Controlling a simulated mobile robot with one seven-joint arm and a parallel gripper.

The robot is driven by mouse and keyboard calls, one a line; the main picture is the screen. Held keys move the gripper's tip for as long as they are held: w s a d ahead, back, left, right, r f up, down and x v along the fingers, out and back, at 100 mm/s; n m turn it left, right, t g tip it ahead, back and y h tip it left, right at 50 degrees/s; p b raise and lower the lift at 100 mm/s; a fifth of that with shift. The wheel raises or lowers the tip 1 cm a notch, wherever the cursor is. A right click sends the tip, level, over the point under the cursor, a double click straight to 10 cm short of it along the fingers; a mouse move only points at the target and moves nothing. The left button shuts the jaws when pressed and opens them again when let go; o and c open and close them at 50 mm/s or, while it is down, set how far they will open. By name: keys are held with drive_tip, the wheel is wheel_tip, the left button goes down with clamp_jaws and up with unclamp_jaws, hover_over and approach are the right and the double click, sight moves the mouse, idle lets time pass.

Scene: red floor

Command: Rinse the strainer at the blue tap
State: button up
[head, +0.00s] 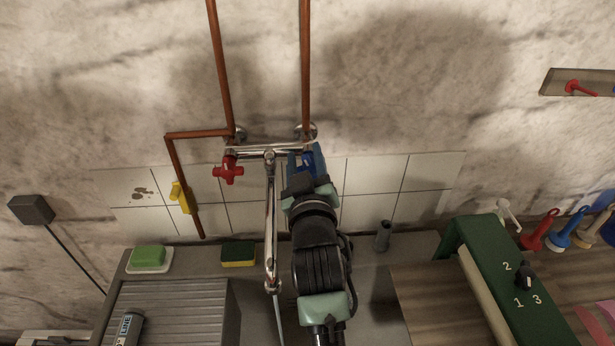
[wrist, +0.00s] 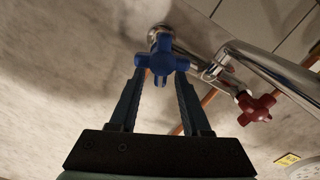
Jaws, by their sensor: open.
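The blue tap handle (wrist: 160,60) is a cross-shaped knob on the wall mixer. In the wrist view it sits between and just beyond the tips of my gripper (wrist: 162,75), whose two fingers stand apart on either side. I cannot tell whether they touch it. In the head view my gripper (head: 306,165) is at the right end of the mixer and largely hides the blue handle. The chrome spout (head: 270,225) reaches forward over the sink area. A pale streak (head: 279,315) under its end looks like running water. I cannot make out a strainer in either view.
A red tap handle (head: 228,170) is at the mixer's left, with copper pipes and a yellow valve lever (head: 179,195) nearby. Green soap (head: 148,257), a sponge (head: 238,253) and a grey cylinder (head: 383,236) stand along the wall. A green numbered frame (head: 500,270) is at right.

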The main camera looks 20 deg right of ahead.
drive_tip(key=b+v, duration=0.3)
drive_tip(key=v, duration=0.9)
drive_tip(key=shift+s, duration=0.25)
drive_tip(key=shift+a, duration=0.1)
